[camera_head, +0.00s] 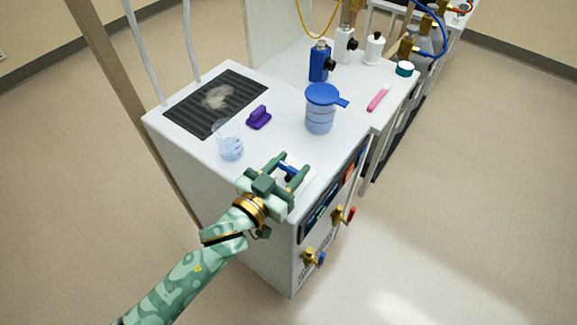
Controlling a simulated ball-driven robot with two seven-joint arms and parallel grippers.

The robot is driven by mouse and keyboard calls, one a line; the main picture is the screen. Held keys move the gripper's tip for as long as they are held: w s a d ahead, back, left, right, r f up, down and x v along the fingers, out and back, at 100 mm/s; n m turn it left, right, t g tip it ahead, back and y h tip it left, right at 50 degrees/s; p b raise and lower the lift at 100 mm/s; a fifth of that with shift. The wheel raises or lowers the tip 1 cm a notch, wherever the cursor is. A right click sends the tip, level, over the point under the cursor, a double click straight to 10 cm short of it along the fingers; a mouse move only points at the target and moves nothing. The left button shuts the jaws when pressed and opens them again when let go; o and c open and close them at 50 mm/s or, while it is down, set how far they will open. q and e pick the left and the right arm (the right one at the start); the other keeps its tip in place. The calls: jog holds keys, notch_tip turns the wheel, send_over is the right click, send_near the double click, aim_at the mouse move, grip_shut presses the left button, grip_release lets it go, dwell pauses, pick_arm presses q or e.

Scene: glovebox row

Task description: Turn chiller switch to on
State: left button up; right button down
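The chiller (200,160) is a white box with a dark grille on its top and a panel on its right-hand face. A small blue part (287,169), which looks like the switch lever, shows near the top's front edge on a pale plate (303,188). My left gripper (291,167) reaches over that edge from the lower left. Its two green fingers are spread, with the blue part between them. I cannot tell whether either finger touches it. The gripper hides part of the plate and any on/off marking. My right gripper is out of view.
A clear beaker (229,141) stands close left of my gripper. A purple object (259,117) and a blue-lidded container (320,110) stand behind. Valves (312,257) jut from the chiller's face. A pink item (378,97) and bottles (320,62) occupy the neighbouring top.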

pick_arm(q)
jog(key=shift+c, duration=1.2)
jog(key=shift+w+a+r+m+g+h+p, duration=0.1)
jog(key=shift+r+m+g+h+p, duration=0.1)
jog(key=shift+m+g+h+p, duration=1.15)
jog(key=shift+m+g+h, duration=0.25)
jog(key=shift+h, duration=0.1)
jog(key=shift+f+m+g+h, duration=0.2)
jog(key=shift+m+g+h, duration=0.6)
jog(key=shift+g, duration=0.4)
jog(key=shift+m+g+h, duration=0.4)
jog(key=shift+m+g, duration=0.1)
jog(key=shift+g, duration=0.5)
jog(key=o, duration=1)
